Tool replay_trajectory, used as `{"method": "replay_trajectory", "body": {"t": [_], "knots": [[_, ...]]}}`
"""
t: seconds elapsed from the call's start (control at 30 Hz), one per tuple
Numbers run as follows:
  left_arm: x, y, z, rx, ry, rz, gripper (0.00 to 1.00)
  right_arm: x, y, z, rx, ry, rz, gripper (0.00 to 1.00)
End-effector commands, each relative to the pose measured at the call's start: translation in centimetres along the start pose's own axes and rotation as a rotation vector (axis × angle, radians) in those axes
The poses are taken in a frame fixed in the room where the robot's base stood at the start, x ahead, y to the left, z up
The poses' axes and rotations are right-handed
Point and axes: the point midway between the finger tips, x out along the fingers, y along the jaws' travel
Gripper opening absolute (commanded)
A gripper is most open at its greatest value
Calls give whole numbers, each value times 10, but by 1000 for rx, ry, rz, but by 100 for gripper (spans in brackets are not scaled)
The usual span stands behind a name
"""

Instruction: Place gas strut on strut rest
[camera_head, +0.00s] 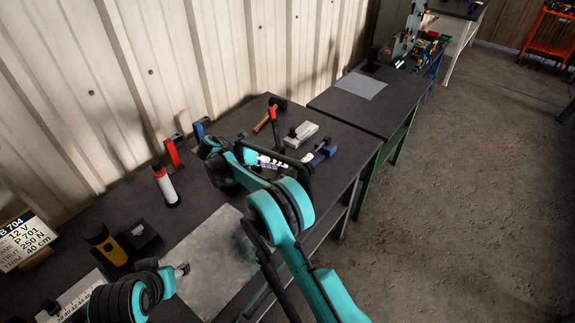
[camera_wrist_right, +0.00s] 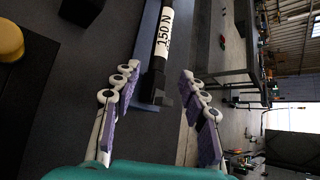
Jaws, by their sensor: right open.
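A dark gas strut with a white label reading "150 N" (camera_wrist_right: 163,38) lies beyond the parted fingers in the right wrist view. A blue holder (camera_wrist_right: 144,58) runs beside or under it; contact is unclear. My right gripper (camera_wrist_right: 157,98) is open, with nothing seen gripped between its purple pads. In the head view my right gripper (camera_head: 272,162) is over the bench, left of a dark blue holder (camera_head: 329,151); I cannot tell whether this is the strut rest.
A red, white and black cylinder (camera_head: 166,187), red bracket (camera_head: 173,152), blue bracket (camera_head: 199,131), yellow-black object (camera_head: 106,245) and mallet (camera_head: 277,102) occupy the bench. A grey plate (camera_head: 190,265) shows bare surface. Another bench (camera_head: 385,118) stands behind.

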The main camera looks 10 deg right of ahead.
Motion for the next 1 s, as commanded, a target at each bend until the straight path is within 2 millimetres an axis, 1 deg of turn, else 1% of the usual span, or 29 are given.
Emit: {"method": "replay_trajectory", "body": {"t": [0.03,0.1,0.27,0.37,0.43,0.47,0.57,0.6,0.67,0.73,0.8,0.87,0.9,0.97,1.0], "knots": [[-4,0,-2,0,0,0,47,-12,-1,1,-2,-1,1,43],[-5,0,-4,0,0,0,47,-23,-1,1,-1,0,0,43],[-7,0,-5,0,0,0,47,-38,-1,1,3,0,1,43],[-8,0,-5,0,0,0,47,-42,-10,5,44,9,18,43],[-8,0,-5,0,0,0,47,-44,-25,10,116,27,48,43],[-7,0,-5,0,0,0,47,-44,-33,13,159,38,65,43],[-7,0,-5,0,0,0,47,-48,-70,19,349,93,139,43],[-7,0,-5,0,0,0,47,-49,-85,20,436,121,171,43],[-7,0,-5,0,0,0,47,-51,-109,18,572,170,215,43],[-7,0,-5,0,0,0,47,-53,-136,12,733,234,260,43],[-7,0,-5,0,0,0,47,-56,-163,2,895,306,300,43],[-7,0,-5,0,0,0,47,-58,-184,-10,1036,373,328,43],[-7,0,-5,0,0,0,47,-59,-198,-19,1132,421,343,43],[-7,0,-5,0,0,0,47,-62,-218,-34,1275,498,363,43],[-7,0,-5,0,0,0,47,-62,-230,-46,1370,551,372,43]]}}
